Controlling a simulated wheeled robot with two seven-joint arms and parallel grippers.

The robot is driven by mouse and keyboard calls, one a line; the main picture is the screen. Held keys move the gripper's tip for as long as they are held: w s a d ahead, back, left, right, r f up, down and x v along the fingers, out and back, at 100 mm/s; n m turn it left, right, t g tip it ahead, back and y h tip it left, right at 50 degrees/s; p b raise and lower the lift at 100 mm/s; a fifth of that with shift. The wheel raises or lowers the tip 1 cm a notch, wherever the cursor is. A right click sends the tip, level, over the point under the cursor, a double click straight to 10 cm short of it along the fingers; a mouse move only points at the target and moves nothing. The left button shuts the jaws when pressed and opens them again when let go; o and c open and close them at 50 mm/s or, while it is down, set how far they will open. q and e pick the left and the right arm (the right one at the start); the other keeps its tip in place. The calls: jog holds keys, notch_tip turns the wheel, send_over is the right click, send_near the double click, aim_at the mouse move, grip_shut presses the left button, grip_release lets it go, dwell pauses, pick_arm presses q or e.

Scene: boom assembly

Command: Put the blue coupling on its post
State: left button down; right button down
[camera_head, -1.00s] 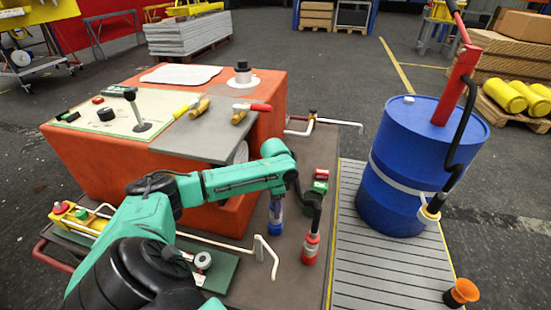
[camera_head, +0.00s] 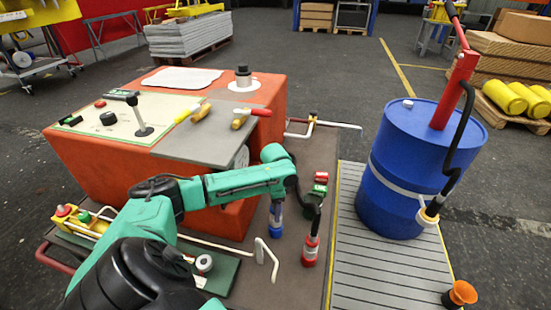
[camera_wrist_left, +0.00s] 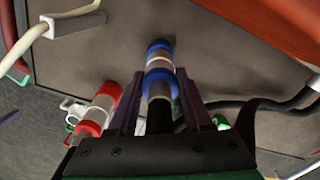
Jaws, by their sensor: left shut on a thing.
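The blue coupling (camera_wrist_left: 160,84) is a silver sleeve with a blue ring on a dark hose, in the middle of the left wrist view. My left gripper (camera_wrist_left: 160,76) is shut on it. Its far end is in line with the blue-ringed post (camera_wrist_left: 158,49) and appears to meet it; I cannot tell how deep it sits. In the head view, the blue and silver pieces (camera_head: 276,222) stand upright below my left wrist, and the arm partly hides the gripper. A red coupling (camera_head: 311,250) stands beside them, and shows left in the wrist view (camera_wrist_left: 98,110). My right gripper is not in view.
The orange console (camera_head: 120,175) stands close behind and left. A bent white handle (camera_head: 266,256) rises in front. A black hose (camera_head: 316,212) runs to the red coupling. A blue drum (camera_head: 405,190) stands on the ribbed platform (camera_head: 350,270) at right.

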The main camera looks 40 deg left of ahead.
pick_arm(q)
jog(key=shift+r+p, duration=0.1)
jog(key=shift+p, duration=0.25)
jog(key=shift+f, duration=0.65)
jog(key=c, duration=0.6)
grip_release()
notch_tip(320, 180, up, 11)
jog(key=p, duration=1.3)
jog(key=shift+r, duration=0.15)
